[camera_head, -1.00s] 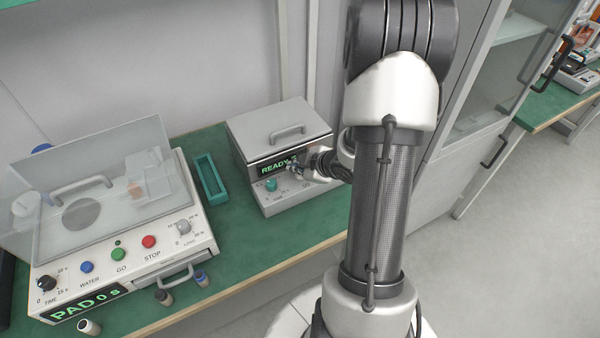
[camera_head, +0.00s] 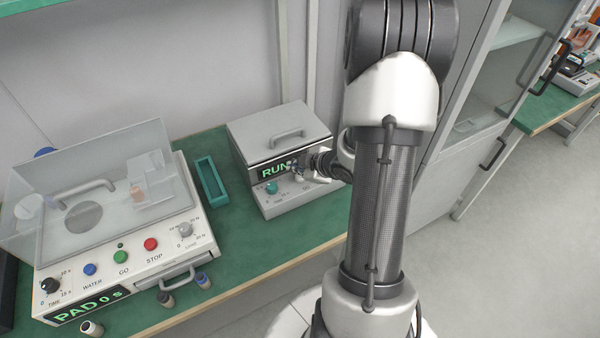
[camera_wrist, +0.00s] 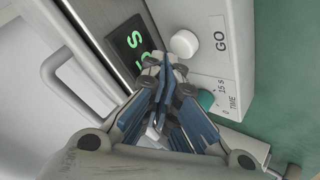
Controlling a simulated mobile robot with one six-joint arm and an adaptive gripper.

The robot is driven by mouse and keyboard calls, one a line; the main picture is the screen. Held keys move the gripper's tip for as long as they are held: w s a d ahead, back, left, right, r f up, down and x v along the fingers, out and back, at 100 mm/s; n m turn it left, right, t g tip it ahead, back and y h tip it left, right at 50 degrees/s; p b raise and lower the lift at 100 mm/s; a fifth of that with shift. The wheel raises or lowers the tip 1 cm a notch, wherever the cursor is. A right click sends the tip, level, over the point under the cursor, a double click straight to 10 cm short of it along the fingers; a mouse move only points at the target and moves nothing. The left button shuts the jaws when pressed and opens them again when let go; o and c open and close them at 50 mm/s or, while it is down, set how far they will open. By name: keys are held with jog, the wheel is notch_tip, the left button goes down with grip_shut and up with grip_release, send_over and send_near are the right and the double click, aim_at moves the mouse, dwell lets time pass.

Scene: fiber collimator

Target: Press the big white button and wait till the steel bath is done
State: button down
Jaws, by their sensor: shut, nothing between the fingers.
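The steel bath (camera_head: 262,127) is a grey box with a handled lid on the green bench. Its front display (camera_head: 273,171) reads "RUN", partly covered by my gripper. In the wrist view, the big white button (camera_wrist: 184,43) sits beside the "GO" label, next to the display (camera_wrist: 131,45) with green characters. My gripper (camera_wrist: 166,68) is shut and empty, its fingertips close beside the button; I cannot tell whether they touch it. In the head view my gripper (camera_head: 297,168) is at the bath's front panel and the button is hidden.
A teal time knob (camera_wrist: 206,99) is near my fingers. A teal tray (camera_head: 212,181) lies left of the bath. Further left is a polishing machine (camera_head: 120,285) with a clear cover and "PAD 0 s" display. Small cylinders (camera_head: 166,298) stand before it.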

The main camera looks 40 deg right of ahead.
aim_at(298, 177)
jog(key=shift+r, duration=0.1)
notch_tip(298, 177, up, 5)
jog(key=p, duration=0.4)
jog(key=shift+r+p, duration=0.1)
jog(key=shift+p, duration=0.3)
dwell(0.7)
